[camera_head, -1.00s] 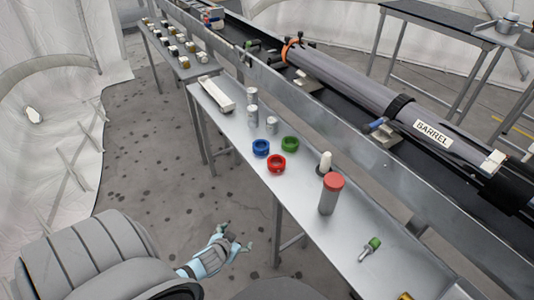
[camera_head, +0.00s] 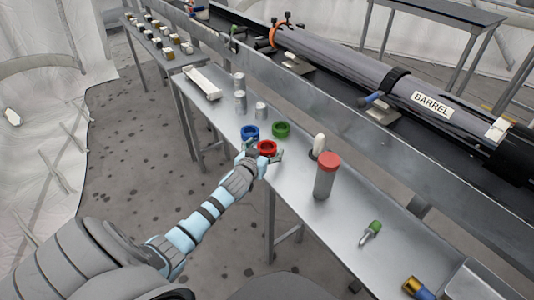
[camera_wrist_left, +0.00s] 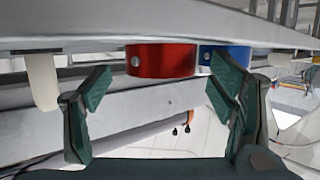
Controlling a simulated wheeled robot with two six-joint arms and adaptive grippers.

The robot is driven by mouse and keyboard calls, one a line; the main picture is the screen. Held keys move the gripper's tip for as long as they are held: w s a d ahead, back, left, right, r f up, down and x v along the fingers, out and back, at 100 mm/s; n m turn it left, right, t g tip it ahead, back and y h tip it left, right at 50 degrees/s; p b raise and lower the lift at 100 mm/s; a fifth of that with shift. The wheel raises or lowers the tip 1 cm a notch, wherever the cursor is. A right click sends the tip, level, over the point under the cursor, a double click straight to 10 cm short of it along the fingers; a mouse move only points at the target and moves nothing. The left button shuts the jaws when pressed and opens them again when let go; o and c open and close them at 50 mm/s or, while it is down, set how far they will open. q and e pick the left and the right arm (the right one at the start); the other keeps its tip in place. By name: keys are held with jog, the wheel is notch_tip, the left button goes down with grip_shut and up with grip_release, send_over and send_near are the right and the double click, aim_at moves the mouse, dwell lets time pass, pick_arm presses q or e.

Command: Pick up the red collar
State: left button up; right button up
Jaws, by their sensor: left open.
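The red collar (camera_head: 267,148) is a short ring on the metal table (camera_head: 300,205), near its front edge. My left gripper (camera_head: 262,153) is open at the collar's near side in the head view. In the left wrist view, the red collar (camera_wrist_left: 162,60) shows ahead of and between the two spread dark fingers (camera_wrist_left: 160,90), with a small round screw on its side. The fingers do not grip it. My right gripper is not in view.
A blue collar (camera_head: 250,132) and a green collar (camera_head: 281,130) stand close behind the red one. A red-capped grey cylinder (camera_head: 325,177) and a white peg (camera_head: 318,145) stand to the right. Metal cylinders (camera_head: 240,95) stand farther back.

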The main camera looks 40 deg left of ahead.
pick_arm(q)
jog(key=shift+w+f, duration=0.1)
jog(key=shift+w, duration=0.05)
jog(key=c, duration=1.3)
